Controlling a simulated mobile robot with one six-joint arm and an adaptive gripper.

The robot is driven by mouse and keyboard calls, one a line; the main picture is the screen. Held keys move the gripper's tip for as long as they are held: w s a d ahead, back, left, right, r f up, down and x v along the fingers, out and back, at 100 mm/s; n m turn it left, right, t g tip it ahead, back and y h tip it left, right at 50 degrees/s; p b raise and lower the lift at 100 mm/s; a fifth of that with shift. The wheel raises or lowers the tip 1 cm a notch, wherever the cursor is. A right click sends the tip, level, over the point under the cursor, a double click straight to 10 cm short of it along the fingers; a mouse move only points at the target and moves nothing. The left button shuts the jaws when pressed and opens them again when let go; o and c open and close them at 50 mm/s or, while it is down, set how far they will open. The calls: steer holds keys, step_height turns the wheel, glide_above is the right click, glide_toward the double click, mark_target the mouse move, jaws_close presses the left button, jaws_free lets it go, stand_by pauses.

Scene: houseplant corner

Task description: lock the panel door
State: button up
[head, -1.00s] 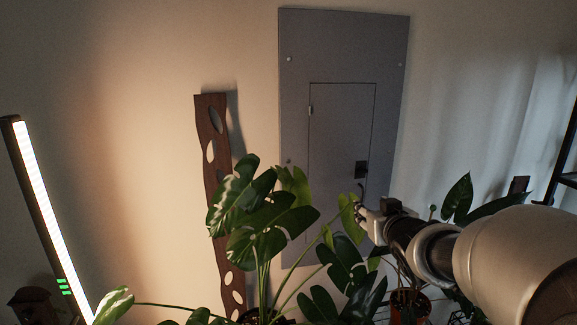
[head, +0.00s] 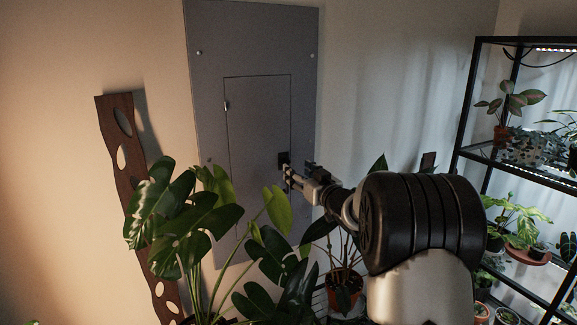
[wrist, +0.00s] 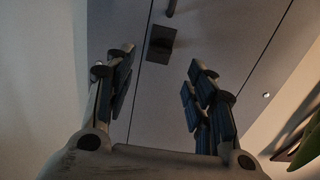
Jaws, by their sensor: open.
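The grey wall panel (head: 258,40) holds a smaller panel door (head: 258,112) that looks flush with its frame. A dark square latch (head: 284,158) sits near the door's right edge. The latch also shows in the wrist view (wrist: 161,42), with a short dark rod (wrist: 171,8) next to it at the top edge. My gripper (head: 287,178) is at the latch in the head view and hides what lies just below it. In the wrist view my gripper (wrist: 158,62) is open and empty, its fingers to either side of the latch; I see no contact.
A large-leaved plant (head: 190,215) stands in front of the panel's lower left. A potted plant (head: 343,285) stands below my arm. A brown board with holes (head: 128,170) leans on the wall. A black plant shelf (head: 465,110) stands at the right.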

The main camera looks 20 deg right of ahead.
mark_target(286, 162)
steer(key=w, duration=0.7)
steer(key=shift+w+a, duration=0.1)
steer(key=shift+a, duration=0.05)
steer(key=shift+c, duration=0.4)
steer(key=c, duration=1)
